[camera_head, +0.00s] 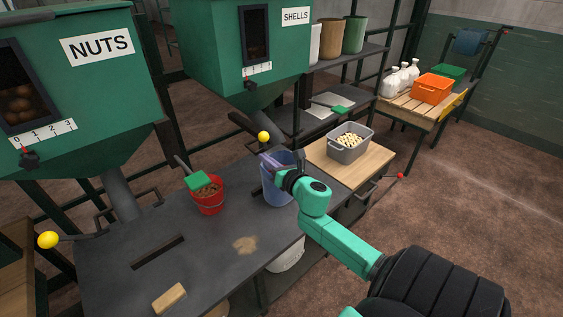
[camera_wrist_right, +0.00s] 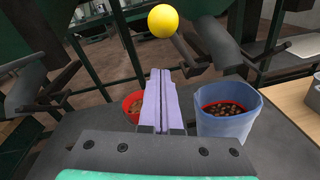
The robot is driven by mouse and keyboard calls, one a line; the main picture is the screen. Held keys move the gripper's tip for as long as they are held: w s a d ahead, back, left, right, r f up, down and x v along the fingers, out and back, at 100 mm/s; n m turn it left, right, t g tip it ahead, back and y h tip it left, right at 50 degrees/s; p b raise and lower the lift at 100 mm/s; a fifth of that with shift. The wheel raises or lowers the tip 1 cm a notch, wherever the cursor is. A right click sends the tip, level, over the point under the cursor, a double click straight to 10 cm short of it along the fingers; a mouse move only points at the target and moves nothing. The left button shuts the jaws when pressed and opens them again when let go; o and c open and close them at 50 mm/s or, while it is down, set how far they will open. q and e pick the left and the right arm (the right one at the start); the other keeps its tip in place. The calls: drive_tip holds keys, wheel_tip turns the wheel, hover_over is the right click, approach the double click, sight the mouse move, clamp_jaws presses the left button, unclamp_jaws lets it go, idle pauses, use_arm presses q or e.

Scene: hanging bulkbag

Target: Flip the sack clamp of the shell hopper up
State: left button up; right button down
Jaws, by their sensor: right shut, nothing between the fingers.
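The shell hopper (camera_head: 215,50) is a green box labelled SHELLS, with a dark spout beneath. By the spout is a dark lever with a yellow ball knob (camera_head: 263,136), which looks like its sack clamp handle. In the right wrist view the yellow knob (camera_wrist_right: 163,20) shows just beyond the fingertips, with its dark rod (camera_wrist_right: 187,52) running down to the right. My right gripper (camera_head: 266,158) is just below the knob in the head view, apart from it. Its lilac fingers (camera_wrist_right: 160,72) are shut together and empty. My left gripper is out of view.
A blue bucket (camera_head: 272,190) with brown contents stands close by my right gripper. A red bucket (camera_head: 208,202) with a green scoop stands left of it. The NUTS hopper (camera_head: 60,110) has its own yellow knob (camera_head: 48,240). A grey crate (camera_head: 347,152) sits at right.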

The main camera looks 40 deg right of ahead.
drive_tip(key=s+a, duration=0.1)
drive_tip(key=s, duration=0.9)
drive_tip(key=shift+s+a+r+b, duration=0.15)
drive_tip(key=shift+a+b, duration=0.15)
drive_tip(key=shift+b, duration=0.1)
drive_tip(key=shift+d, duration=0.1)
